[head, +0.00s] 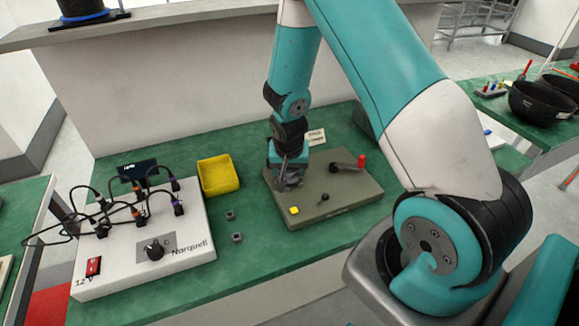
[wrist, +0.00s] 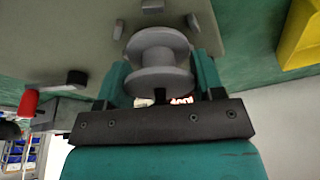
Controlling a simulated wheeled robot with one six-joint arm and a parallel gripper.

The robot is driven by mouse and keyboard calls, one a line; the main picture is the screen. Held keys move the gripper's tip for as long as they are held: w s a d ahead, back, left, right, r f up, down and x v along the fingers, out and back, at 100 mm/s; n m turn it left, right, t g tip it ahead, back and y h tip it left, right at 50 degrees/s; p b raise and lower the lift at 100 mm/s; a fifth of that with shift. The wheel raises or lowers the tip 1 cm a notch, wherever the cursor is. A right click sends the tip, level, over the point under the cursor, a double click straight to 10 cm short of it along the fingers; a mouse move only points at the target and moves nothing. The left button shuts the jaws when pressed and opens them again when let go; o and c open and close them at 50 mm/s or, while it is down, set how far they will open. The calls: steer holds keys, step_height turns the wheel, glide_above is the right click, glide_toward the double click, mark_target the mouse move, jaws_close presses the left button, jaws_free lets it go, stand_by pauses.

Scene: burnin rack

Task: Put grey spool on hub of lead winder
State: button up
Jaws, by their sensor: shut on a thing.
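The grey spool (wrist: 158,58) is between the two fingers of my gripper (wrist: 162,68) in the wrist view, with its flanges showing. My gripper is shut on it. In the head view my gripper (head: 288,181) is low over the left back part of the lead winder (head: 335,205), a flat olive-grey box. The winder has a crank with a red handle (head: 361,160), a small black knob (head: 324,197) and a yellow button (head: 294,210). A small grey round part (wrist: 152,6) shows beyond the spool in the wrist view. I cannot tell whether the spool touches the hub.
A yellow bin (head: 218,175) stands left of the winder. Two small grey blocks (head: 233,226) lie on the green bench. A white power unit (head: 150,247) with black cables is at the left. Black bowls (head: 540,102) stand on the right bench.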

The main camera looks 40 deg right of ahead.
steer(key=shift+f+b, duration=0.45)
steer(key=shift+f, duration=0.15)
steer(key=o, duration=0.9)
steer(key=shift+s, duration=0.1)
steer(key=shift+o, duration=0.2)
steer(key=shift+a, duration=0.1)
steer(key=shift+f, duration=0.1)
